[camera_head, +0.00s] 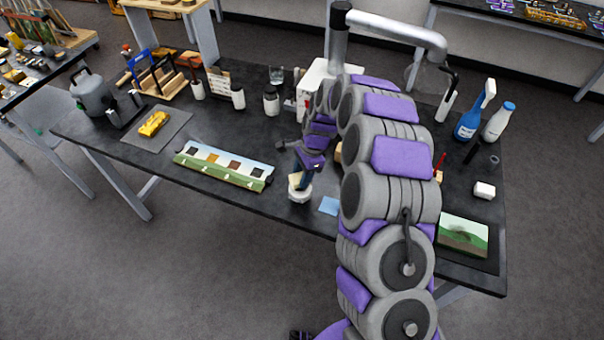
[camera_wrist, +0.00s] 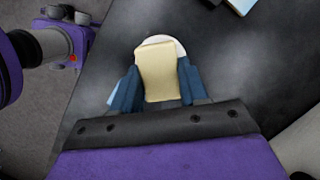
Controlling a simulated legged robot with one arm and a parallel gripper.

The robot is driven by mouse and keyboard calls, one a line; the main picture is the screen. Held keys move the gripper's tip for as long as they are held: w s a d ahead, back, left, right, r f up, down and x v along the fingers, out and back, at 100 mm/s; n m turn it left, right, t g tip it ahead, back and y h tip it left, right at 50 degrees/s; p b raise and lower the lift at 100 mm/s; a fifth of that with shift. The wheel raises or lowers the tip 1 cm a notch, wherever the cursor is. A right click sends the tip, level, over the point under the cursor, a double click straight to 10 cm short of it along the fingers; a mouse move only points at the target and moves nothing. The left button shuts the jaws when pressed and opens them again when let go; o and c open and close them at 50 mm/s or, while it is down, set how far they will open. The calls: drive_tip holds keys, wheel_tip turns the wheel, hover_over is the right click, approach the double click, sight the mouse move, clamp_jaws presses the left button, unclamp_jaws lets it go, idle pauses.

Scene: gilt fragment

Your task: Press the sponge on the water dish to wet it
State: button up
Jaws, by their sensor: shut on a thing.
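My gripper (camera_wrist: 159,84) is shut on a pale yellow sponge (camera_wrist: 159,70), a block held between its two blue fingers in the wrist view. Under and beyond the sponge a white round dish (camera_wrist: 180,48) shows its rim. In the head view the gripper (camera_head: 303,176) points down over the white dish (camera_head: 299,195) near the front edge of the table, with the sponge (camera_head: 294,181) at the dish's top. The sponge covers most of the dish, so its inside and any water are hidden. I cannot tell whether sponge and dish touch.
On the dark table (camera_head: 285,222), a light blue sheet (camera_head: 329,206) lies right of the dish and a long painted panel (camera_head: 224,165) lies left. A gilt piece (camera_head: 153,124) rests on a grey mat farther left. Bottles (camera_head: 468,122) stand right. My arm hides the table's middle.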

drive_tip(key=shift+f, duration=0.75)
idle(0.8)
drive_tip(key=shift+f+p, duration=0.1)
drive_tip(key=shift+p, duration=0.35)
idle(1.7)
drive_tip(key=shift+r+p, duration=2.15)
drive_tip(key=shift+r, duration=1.45)
